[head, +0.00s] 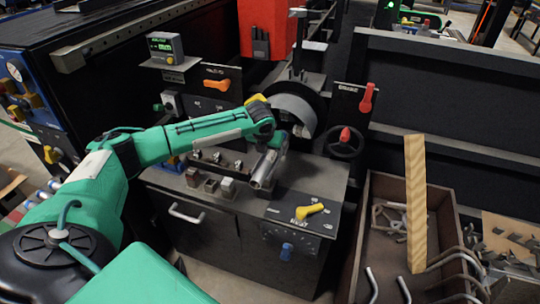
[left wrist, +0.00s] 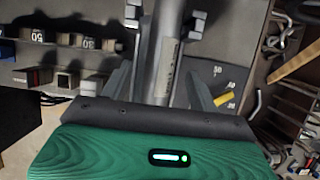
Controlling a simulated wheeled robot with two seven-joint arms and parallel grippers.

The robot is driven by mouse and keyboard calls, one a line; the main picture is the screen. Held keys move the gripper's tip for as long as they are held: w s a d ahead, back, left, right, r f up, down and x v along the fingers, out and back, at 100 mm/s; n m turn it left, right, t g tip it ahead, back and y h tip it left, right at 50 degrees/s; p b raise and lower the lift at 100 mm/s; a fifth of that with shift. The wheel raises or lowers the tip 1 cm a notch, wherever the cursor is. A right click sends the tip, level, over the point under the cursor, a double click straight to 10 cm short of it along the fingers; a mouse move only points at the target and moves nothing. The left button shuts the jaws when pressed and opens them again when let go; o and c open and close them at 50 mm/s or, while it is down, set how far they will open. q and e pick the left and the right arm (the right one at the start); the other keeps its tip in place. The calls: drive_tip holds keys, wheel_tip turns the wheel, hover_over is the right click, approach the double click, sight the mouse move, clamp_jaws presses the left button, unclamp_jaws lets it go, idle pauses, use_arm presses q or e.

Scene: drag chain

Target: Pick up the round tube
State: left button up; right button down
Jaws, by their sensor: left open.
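The round tube (head: 262,174) is a grey metal cylinder above the dark cabinet top, right of centre. In the left wrist view, the tube (left wrist: 167,45) runs lengthwise between my fingers, with faint markings on its side. My left gripper (head: 271,155) is at the tube, its arm reaching in from the left. In the left wrist view, the left gripper (left wrist: 168,72) is open, with a finger on each side of the tube. I cannot tell whether either finger touches it. The tube's lower end is hidden behind the gripper body. My right gripper is not in view.
A panel with a yellow handle (head: 310,210) lies right of the tube. A handwheel (head: 344,143) and a round grey machine part (head: 294,112) stand behind. Small blocks (head: 210,185) sit to the left. A bin (head: 447,215) holding bent rods and a wooden plank (head: 415,190) is at right.

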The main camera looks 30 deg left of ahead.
use_arm(q)
drive_tip(key=shift+x, duration=1.1)
clamp_jaws()
drive_tip(key=shift+r, duration=0.1)
